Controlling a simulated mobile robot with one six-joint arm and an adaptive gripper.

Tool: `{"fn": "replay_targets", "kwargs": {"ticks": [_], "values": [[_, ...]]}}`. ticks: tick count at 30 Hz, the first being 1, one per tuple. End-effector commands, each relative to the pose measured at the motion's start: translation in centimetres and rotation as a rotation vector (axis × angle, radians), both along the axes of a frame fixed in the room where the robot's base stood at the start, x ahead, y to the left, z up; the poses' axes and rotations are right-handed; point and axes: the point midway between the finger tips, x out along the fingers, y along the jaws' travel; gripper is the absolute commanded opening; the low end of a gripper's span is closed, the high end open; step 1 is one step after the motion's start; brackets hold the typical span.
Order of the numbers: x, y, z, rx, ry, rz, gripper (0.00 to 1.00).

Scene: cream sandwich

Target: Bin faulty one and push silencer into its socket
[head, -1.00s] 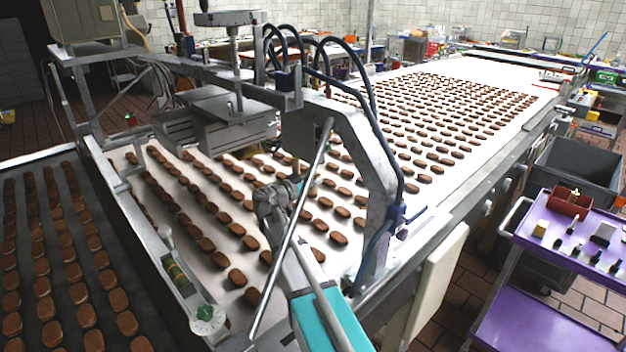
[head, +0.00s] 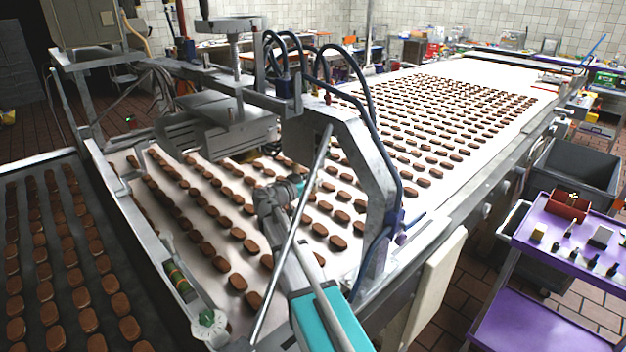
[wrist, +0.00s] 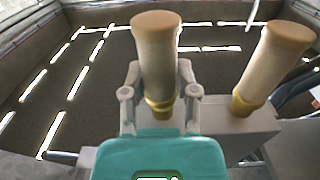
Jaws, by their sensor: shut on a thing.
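In the wrist view my gripper (wrist: 157,92) is shut on a tan silencer (wrist: 157,48) with a rounded brown top and brass base. The silencer stands upright between the fingers. I cannot tell whether its base is seated in a socket or just above one. A second, similar silencer (wrist: 275,62) stands slightly tilted to the right, at a grey block (wrist: 235,135). Which is faulty cannot be told. In the head view my arm reaches in beside the depositor frame, and the fingers and silencers are hidden. A dark grey bin (head: 590,165) stands at the right.
A white belt (head: 440,215) with rows of brown biscuits runs below the metal machine frame (head: 365,170). A dark tray of biscuits lies at the left. Blue-black hoses arch over the frame.

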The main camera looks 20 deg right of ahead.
Motion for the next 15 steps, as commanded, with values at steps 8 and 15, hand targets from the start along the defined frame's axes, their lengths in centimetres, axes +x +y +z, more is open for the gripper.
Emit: {"fn": "replay_targets", "kwargs": {"ticks": [8,15], "values": [[0.01,0.01,0.59,0.0,0.0,0.0,0.07],[0.02,0.11,0.66,0.0,0.0,0.001,0.61]]}}
